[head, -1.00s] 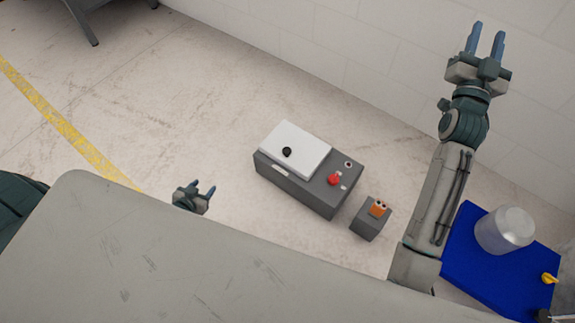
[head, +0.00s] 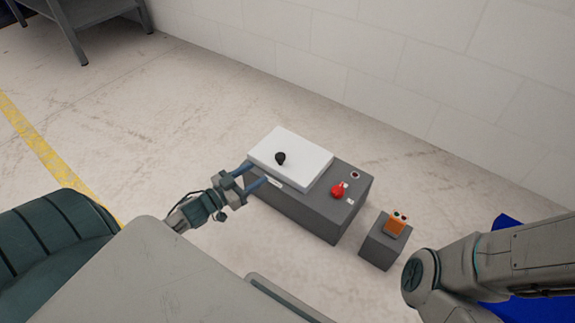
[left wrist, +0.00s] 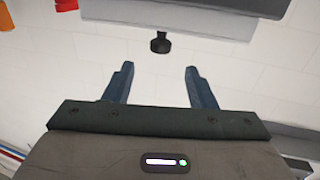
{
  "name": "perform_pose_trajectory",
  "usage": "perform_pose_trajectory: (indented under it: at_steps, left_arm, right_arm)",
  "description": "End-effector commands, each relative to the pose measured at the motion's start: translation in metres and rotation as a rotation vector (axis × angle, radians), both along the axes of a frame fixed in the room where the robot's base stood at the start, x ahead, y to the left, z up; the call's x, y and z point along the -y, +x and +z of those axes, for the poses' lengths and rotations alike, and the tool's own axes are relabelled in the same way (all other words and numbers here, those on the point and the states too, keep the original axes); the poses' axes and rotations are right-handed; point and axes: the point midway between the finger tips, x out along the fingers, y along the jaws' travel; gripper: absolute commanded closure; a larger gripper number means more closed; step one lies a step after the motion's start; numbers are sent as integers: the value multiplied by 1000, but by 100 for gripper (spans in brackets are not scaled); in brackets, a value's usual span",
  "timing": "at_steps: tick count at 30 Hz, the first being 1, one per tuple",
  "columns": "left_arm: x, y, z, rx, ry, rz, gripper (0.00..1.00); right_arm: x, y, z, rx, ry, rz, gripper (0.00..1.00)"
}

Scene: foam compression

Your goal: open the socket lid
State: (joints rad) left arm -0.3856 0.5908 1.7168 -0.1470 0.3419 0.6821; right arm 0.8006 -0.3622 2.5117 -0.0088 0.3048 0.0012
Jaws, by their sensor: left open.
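The socket lid (head: 300,160) is a white flat panel lying shut on top of a dark grey box (head: 310,212). A black round knob (head: 280,158) stands on the lid towards its left side. My left gripper (head: 257,174) is open, its two blue fingers pointing at the box's near left edge beside the lid. In the left wrist view the lid (left wrist: 210,27) is at the top and the knob (left wrist: 160,43) appears beyond the two spread fingers (left wrist: 160,67), with nothing between them. Whether the fingers touch the box is unclear. My right gripper is out of view.
A red knob (head: 338,190) sits on the box's right part. A small grey block (head: 379,250) with an orange piece (head: 396,225) stands to its right. My right arm crosses the lower right, over a blue surface (head: 507,220). A wall runs behind; floor between is clear.

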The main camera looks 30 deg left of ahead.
Motion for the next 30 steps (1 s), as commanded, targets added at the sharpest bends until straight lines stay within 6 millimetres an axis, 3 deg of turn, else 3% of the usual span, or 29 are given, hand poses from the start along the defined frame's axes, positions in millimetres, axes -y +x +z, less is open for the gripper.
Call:
perform_pose_trajectory:
  at_steps: [7, 24, 30]
  left_arm:
    - [8, 27, -2, 7, 1, 2, 49]
    - [27, 89, 1, 3, 0, 4, 49]
    - [31, 100, 1, 1, 1, 3, 49]
  right_arm:
    - [0, 1, -19, -3, -1, 2, 64]
    - [0, 2, -21, -5, -1, 4, 64]
    - [0, 2, -22, -5, -1, 4, 64]
